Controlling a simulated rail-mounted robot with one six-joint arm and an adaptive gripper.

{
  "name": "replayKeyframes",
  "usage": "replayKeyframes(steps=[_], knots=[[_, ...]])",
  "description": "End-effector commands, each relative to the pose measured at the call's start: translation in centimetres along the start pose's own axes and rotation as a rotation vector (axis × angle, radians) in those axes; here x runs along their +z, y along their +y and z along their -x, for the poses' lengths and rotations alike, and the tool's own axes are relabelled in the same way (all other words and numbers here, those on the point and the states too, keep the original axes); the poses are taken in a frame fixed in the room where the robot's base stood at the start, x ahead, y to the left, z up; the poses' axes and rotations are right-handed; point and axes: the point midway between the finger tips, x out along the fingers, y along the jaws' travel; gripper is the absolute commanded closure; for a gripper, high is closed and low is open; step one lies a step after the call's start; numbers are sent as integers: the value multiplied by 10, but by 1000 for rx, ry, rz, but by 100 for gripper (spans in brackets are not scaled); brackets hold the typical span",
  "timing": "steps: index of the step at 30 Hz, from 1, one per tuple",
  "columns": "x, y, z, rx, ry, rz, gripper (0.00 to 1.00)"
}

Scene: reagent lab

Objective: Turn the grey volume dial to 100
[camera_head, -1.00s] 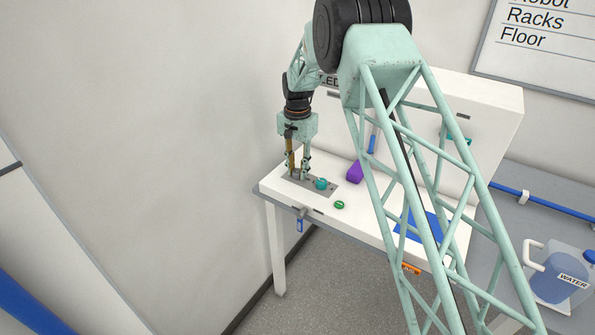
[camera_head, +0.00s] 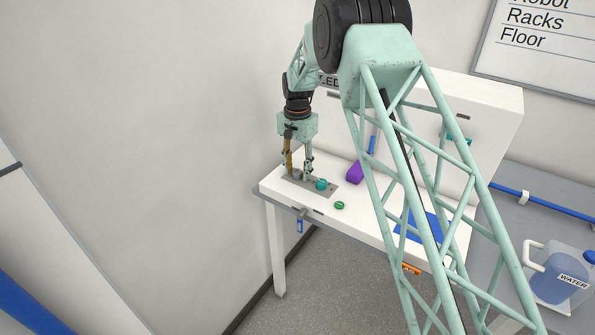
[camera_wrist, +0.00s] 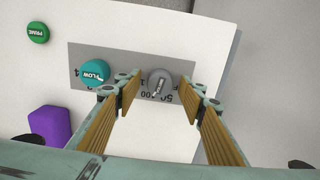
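The grey volume dial (camera_wrist: 160,83) is on a grey panel (camera_wrist: 97,54) in the wrist view, with a light pointer mark on its face. Printed numbers beside it, among them 50, are partly covered. My gripper (camera_wrist: 159,94) is open, with one finger on each side of the dial. A gap shows between the dial and each finger, so it is not held. In the head view the grey dial (camera_head: 297,174) sits just under my gripper (camera_head: 298,176) at the left end of the white table.
A teal FLOW dial (camera_wrist: 94,72) sits close beside my left finger on the same panel. A green PRIME button (camera_wrist: 38,33) and a purple block (camera_wrist: 50,125) are farther left. The white bench (camera_head: 369,222) stands near the wall; a blue mat (camera_head: 436,224) lies to the right.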

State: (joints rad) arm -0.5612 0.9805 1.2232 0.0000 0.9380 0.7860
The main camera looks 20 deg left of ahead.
Motion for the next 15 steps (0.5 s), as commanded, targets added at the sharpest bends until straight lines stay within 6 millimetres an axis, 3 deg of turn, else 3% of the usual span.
replayKeyframes(steps=[8,15], knots=[[0,0,18,-1,1,0,63],[-1,-1,50,-2,2,0,63]])
